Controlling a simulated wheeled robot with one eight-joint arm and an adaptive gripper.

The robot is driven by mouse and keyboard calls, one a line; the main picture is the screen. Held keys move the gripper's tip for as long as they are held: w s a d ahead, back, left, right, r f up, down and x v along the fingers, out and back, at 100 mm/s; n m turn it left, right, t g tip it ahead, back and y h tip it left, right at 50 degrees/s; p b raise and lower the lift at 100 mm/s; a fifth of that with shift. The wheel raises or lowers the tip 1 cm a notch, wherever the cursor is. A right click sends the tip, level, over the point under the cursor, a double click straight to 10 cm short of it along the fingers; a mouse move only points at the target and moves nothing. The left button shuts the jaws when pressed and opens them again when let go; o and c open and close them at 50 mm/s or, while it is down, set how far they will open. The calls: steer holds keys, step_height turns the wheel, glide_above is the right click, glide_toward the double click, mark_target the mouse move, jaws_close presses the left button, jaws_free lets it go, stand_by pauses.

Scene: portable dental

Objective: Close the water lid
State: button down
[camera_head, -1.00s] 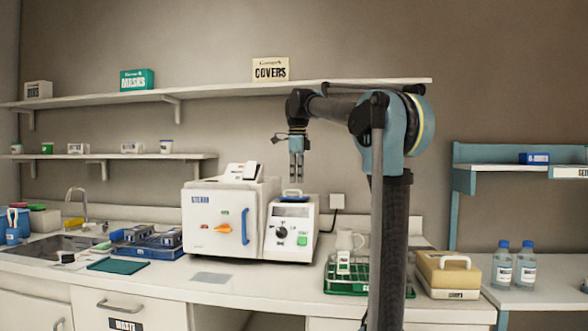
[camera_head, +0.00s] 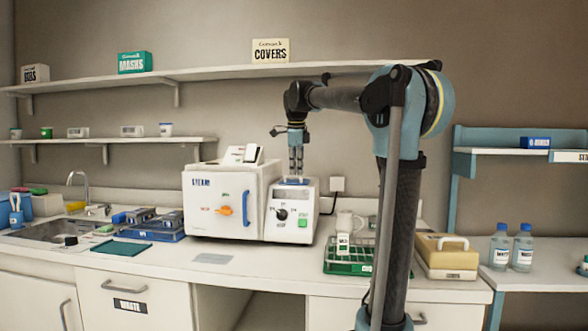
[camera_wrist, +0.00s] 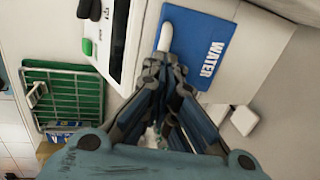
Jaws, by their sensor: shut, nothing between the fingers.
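The blue water lid (camera_wrist: 207,48), lettered WATER and with a white handle (camera_wrist: 166,36), looks flat on top of the white machine in the wrist view. It also shows as a thin blue strip in the head view (camera_head: 294,181). I cannot tell whether it is fully seated. My gripper (camera_wrist: 163,66) is shut and empty, with its fingers pointing down. In the head view my gripper (camera_head: 296,172) is just above the lid. In the wrist view its fingertips appear at the near end of the handle; contact is unclear.
The white sterilizer (camera_head: 218,203) with a blue door handle stands left of the lid's control panel (camera_head: 290,212). A green rack (camera_head: 348,262) and a tan box (camera_head: 446,256) are to the right. A shelf (camera_head: 220,73) runs behind and above my gripper.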

steer(key=shift+s+f, duration=0.15)
steer(key=shift+f, duration=0.15)
